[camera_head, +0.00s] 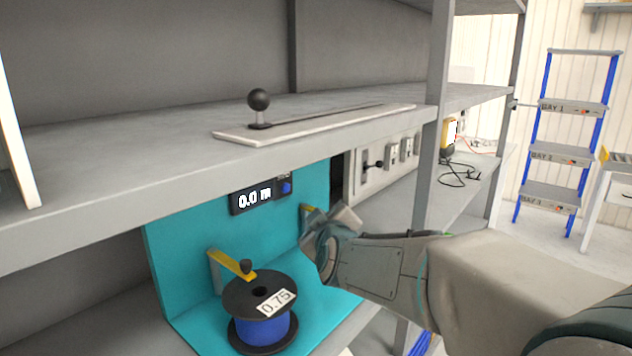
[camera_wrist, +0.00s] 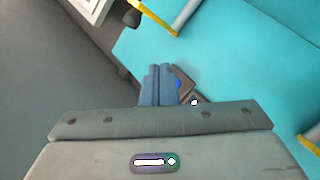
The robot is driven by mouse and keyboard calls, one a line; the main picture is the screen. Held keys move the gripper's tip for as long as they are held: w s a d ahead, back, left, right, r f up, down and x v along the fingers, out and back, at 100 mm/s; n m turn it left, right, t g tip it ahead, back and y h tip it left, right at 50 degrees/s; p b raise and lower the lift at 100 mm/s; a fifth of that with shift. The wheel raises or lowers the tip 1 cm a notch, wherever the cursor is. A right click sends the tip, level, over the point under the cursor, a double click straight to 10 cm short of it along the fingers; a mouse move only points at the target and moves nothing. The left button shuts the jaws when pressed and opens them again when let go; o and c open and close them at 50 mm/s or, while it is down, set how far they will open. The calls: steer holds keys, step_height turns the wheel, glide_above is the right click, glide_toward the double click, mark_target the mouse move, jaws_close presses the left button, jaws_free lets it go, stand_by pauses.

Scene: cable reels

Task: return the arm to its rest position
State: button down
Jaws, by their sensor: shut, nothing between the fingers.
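My arm (camera_head: 385,268) reaches in from the lower right in the head view, with its wrist in front of the right edge of a teal panel. My gripper (camera_wrist: 158,70) shows in the wrist view with its two blue-grey fingers shut together and empty. The fingers point toward the teal panel (camera_wrist: 225,70) and cover part of the dark display unit. In the head view the fingertips cannot be made out.
A reel of blue cable marked 0.75 (camera_head: 263,325) stands on the teal base below a yellow bracket (camera_head: 231,264). A grey shelf (camera_head: 120,185) runs above, with a black-knobbed lever (camera_head: 259,100). A ladder (camera_head: 567,150) stands at the back right.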

steer(key=s+d+f+m+g+h+p, duration=0.1)
steer(key=s+d+f+m+g+p, duration=0.1)
steer(key=s, duration=0.7)
steer(key=s+d+f+m+g+h+p, duration=0.1)
steer(key=s+d+f+m+g, duration=0.4)
steer(key=s+d, duration=0.3)
steer(key=s+d+f+m+g+h+p, duration=0.1)
steer(key=s+d+g, duration=0.4)
steer(key=s, duration=0.6)
step_height(320, 180, down, 2)
steer(key=m+g+p, duration=0.1)
steer(key=m, duration=0.1)
steer(key=shift+s+d+f+m+p, duration=0.15)
steer(key=shift+s+d+m+p, duration=0.15)
steer(key=shift+d+p, duration=0.1)
